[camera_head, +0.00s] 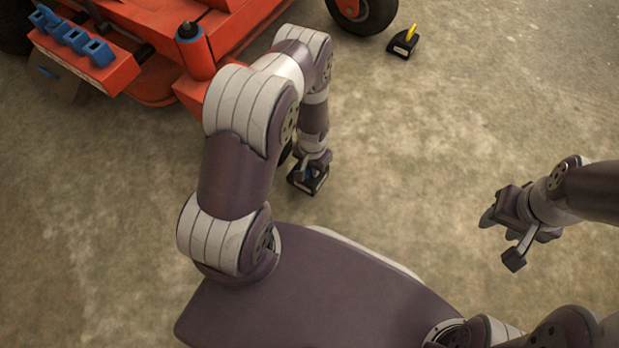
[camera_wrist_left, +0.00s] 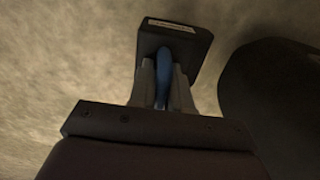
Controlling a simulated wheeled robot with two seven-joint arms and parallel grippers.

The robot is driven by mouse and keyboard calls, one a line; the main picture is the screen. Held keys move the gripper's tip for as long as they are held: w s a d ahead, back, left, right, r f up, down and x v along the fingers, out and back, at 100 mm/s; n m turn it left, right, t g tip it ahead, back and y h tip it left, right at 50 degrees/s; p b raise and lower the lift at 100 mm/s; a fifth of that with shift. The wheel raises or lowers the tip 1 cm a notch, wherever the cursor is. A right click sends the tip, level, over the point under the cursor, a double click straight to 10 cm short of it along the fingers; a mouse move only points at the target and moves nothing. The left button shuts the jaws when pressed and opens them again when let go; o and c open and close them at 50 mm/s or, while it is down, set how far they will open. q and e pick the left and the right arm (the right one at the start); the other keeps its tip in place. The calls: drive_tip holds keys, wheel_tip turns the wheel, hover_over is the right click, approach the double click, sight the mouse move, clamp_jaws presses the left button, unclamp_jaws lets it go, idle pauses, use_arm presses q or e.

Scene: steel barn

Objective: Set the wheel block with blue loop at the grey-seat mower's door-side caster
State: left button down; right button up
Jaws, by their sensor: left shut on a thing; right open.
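My left gripper (camera_head: 312,163) is shut on the black wheel block (camera_head: 306,182) by its blue loop, low at the floor right of the orange mower (camera_head: 160,92). In the left wrist view the block (camera_wrist_left: 190,45) has a pale label, and its blue loop (camera_wrist_left: 163,65) sits between the fingers. A dark rounded shape (camera_wrist_left: 272,95), probably a caster wheel, is close to the right of the block, with a narrow gap. In the head view my left arm hides most of that caster. The mower's seat is out of view. My right gripper (camera_head: 500,238) is open and empty.
Another black block with a yellow loop (camera_head: 403,43) stands on the floor beside a black mower wheel (camera_head: 372,12). Blue parts (camera_head: 75,38) sit on the mower's orange front piece. The concrete floor (camera_head: 430,130) between the mower and my right arm is clear.

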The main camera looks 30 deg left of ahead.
use_arm(q)
drive_tip(key=shift+a+f, duration=0.3)
drive_tip(key=shift+f, duration=0.05)
wheel_tip(320, 180, down, 4)
drive_tip(key=b, duration=0.3)
drive_tip(key=shift+b, duration=0.3)
drive_tip(key=shift+r, duration=0.25)
drive_tip(key=shift+f, duration=0.2)
drive_tip(key=c, duration=1.1)
unclamp_jaws()
drive_tip(key=shift+r, duration=0.15)
